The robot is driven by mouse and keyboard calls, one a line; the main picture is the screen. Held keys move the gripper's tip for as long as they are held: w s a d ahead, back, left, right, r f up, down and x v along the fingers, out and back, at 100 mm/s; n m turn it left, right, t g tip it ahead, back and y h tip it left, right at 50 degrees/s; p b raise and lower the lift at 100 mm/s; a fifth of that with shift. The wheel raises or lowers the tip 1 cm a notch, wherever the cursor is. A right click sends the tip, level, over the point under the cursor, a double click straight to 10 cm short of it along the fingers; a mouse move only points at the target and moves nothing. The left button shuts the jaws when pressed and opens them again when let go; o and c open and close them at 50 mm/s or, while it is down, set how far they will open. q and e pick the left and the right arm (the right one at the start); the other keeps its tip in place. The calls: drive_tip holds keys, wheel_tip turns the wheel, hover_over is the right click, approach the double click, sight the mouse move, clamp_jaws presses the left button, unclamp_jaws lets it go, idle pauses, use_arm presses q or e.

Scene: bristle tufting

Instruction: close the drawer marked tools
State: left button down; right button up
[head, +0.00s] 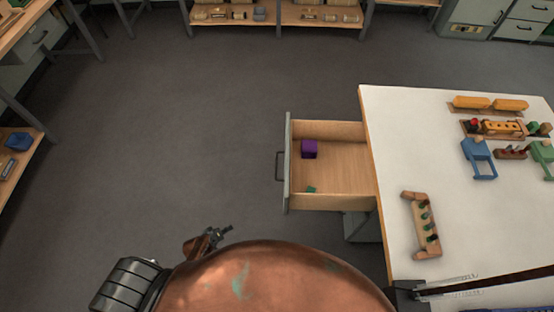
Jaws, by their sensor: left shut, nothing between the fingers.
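A drawer (289,165) with pale wooden insides and a grey front stands open, pulled out to the left from under the white-topped table (395,130). Its dark handle (278,166) is on the left, outer face. No marking can be read on it. A purple cube (309,149) and a small green piece (311,189) lie inside. My left gripper (226,232) is shut and empty, below and to the left of the drawer front, apart from it. My right gripper is not in view.
Grey floor (190,130) is clear left of the drawer. Shelves stand at the back and far left.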

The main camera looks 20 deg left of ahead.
use_arm(q)
drive_tip(key=w+d+r+n+t+h+b, duration=0.2)
drive_tip(key=w+r+n+t+b, duration=0.15)
drive_tip(key=w+r, duration=0.85)
drive_tip(key=w+d+r+t+h+b, duration=0.2)
drive_tip(key=w+d+r, duration=0.15)
drive_tip(key=r, duration=0.45)
drive_tip(key=w+d+r+t+h+b, duration=0.25)
drive_tip(key=w+r, duration=0.25)
drive_tip(key=r, duration=0.4)
drive_tip(key=x, duration=0.7)
drive_tip(key=d+x, duration=0.1)
drive_tip(key=x, duration=0.3)
drive_tip(key=shift+d+r+p, duration=0.1)
drive_tip(key=shift+d+p, duration=0.1)
drive_tip(key=shift+p, duration=0.1)
drive_tip(key=shift+d, duration=0.55)
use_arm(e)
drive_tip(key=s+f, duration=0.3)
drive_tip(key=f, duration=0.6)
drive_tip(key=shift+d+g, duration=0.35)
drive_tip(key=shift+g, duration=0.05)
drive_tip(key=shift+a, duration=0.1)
